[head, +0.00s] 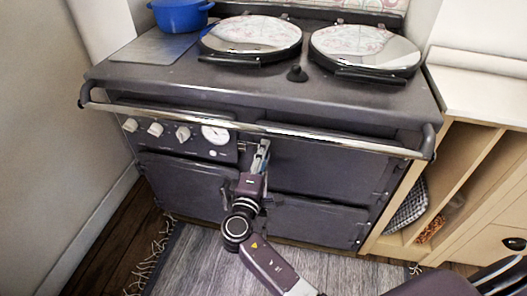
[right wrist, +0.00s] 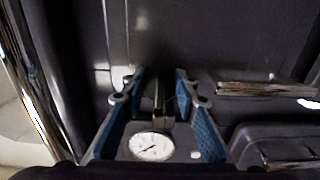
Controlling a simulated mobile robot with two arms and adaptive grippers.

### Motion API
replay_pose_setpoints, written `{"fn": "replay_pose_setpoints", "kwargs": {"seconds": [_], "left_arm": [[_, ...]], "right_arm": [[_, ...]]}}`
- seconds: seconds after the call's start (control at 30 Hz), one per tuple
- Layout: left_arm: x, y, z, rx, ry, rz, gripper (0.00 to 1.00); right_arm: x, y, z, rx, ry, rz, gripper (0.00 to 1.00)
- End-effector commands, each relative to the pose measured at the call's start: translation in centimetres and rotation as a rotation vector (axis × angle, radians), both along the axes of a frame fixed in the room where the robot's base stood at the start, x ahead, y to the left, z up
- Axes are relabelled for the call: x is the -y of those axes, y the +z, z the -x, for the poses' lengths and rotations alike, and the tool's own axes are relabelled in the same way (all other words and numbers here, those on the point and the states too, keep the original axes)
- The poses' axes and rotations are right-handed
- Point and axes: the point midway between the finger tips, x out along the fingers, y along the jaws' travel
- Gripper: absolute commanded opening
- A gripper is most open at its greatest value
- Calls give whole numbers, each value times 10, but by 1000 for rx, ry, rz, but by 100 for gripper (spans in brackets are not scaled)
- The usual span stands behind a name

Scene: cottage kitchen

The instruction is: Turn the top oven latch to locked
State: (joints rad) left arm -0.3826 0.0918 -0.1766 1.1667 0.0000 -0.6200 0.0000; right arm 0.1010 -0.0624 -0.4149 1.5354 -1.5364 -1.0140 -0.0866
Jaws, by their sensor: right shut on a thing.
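The top oven door (head: 325,168) is a dark panel on the right half of the range front, below the chrome rail. Its latch is at the door's left edge, largely hidden by my gripper in the head view. My right gripper (head: 263,156) is at that edge, just under the rail. In the right wrist view, the two blue-padded fingers of my right gripper (right wrist: 158,88) stand on either side of the slim dark metal latch (right wrist: 158,103) and are shut on it. How far the latch is turned is hard to tell. My left gripper is not in view.
The chrome rail (head: 265,127) runs across the range front, close above my gripper. A dial gauge (head: 215,134) and white knobs (head: 156,129) are to the left. A blue pot (head: 181,16) and two round lids stand on top. Wooden shelving (head: 465,165) borders the right side.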

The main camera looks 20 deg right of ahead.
Motion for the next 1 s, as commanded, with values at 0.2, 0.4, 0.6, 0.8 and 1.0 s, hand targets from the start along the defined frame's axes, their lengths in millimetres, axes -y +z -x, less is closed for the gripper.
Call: {"fn": "replay_pose_setpoints", "kwargs": {"seconds": [0.2, 0.4, 0.6, 0.8, 1.0], "left_arm": [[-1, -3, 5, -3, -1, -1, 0], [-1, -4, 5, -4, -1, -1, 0], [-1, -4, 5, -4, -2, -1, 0], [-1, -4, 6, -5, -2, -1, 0], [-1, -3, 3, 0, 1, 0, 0]], "right_arm": [[-1, 1, 0, -13, 2, 23, 0], [-1, 1, 0, -14, 2, 24, 0], [-1, 1, 0, -15, 2, 24, 34], [-1, 0, 0, -15, 1, 22, 46], [-1, 0, 1, -15, 1, 21, 46]]}}
